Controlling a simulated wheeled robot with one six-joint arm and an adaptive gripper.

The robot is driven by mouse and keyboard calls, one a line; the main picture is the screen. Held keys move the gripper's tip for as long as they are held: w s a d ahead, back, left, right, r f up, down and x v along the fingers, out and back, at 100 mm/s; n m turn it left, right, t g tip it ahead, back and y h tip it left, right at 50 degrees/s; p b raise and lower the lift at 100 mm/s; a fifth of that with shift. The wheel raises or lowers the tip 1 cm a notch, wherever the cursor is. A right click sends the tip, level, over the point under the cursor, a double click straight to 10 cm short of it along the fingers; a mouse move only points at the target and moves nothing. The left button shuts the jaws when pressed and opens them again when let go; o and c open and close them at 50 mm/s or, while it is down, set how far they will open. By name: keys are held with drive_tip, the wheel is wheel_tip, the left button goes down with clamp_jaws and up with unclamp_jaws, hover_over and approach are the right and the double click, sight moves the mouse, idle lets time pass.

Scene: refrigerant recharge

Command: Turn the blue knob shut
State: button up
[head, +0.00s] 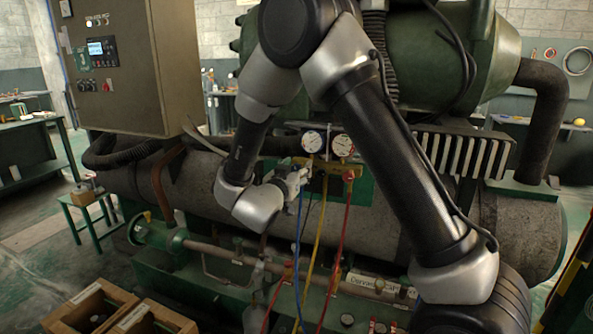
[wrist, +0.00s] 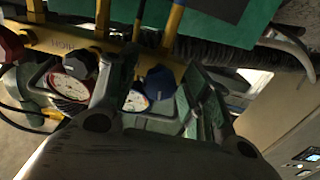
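The blue knob (wrist: 160,82) sits on the yellow brass manifold (wrist: 125,57) in the wrist view. My gripper (wrist: 158,75) is open, with one finger on each side of the knob and visible gaps between. I cannot tell whether the fingertips reach past the knob. In the head view my gripper (head: 294,180) is at the left end of the manifold (head: 325,167), and the blue knob cannot be made out there.
Two gauges (head: 312,141) (head: 343,146) stand above the manifold. A red knob (wrist: 11,46) and a black knob (wrist: 80,63) are further along it. Blue (head: 298,235), yellow (head: 317,240) and red (head: 338,240) hoses hang below. A control cabinet (head: 135,95) stands to the left.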

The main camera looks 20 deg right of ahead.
drive_tip(key=c, duration=0.9)
drive_tip(key=shift+m, duration=0.5)
drive_tip(key=m, duration=1.4)
drive_tip(key=shift+m, duration=0.4)
drive_tip(key=shift+f+m, duration=0.1)
drive_tip(key=shift+m, duration=2.2)
